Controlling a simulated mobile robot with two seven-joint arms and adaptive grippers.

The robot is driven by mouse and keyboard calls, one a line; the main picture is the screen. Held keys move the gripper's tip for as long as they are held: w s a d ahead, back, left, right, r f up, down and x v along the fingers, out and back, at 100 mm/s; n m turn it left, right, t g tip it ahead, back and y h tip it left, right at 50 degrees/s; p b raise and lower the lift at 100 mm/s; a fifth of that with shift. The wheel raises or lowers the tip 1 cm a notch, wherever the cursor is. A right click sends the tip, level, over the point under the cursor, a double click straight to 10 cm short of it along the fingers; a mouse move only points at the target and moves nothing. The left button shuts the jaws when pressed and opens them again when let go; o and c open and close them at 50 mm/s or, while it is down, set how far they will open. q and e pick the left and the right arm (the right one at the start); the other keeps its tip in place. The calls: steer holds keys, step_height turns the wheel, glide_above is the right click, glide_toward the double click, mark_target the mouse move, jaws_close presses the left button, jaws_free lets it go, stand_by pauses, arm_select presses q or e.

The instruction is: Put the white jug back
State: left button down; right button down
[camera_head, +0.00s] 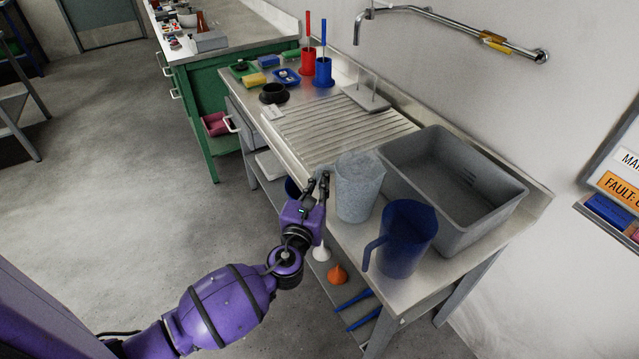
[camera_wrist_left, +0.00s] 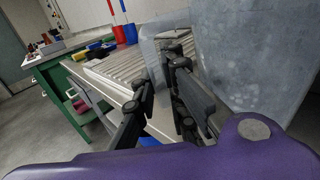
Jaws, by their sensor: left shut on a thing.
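The white jug (camera_head: 358,190) is a pale, cloudy, see-through jug, upright over the bench between the ribbed drainer and the dark blue jug. My left gripper (camera_head: 319,187) is at its left side and shut on its handle. In the left wrist view the jug (camera_wrist_left: 262,55) fills the upper right, and the gripper fingers (camera_wrist_left: 165,85) are around the pale handle (camera_wrist_left: 154,55). I cannot tell whether the jug's base touches the bench. My right gripper is not in view.
The dark blue jug (camera_head: 405,240) stands close by at the front right. A grey basin (camera_head: 480,215) lies behind both jugs. The ribbed drainer (camera_head: 325,130) is mostly clear. Blue and red brush holders (camera_head: 323,72) stand at the far end. Funnels (camera_head: 337,273) are below.

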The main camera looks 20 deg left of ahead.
arm_select(q)
steer(key=shift+f, duration=0.1)
steer(key=c, duration=1.8)
jaws_free()
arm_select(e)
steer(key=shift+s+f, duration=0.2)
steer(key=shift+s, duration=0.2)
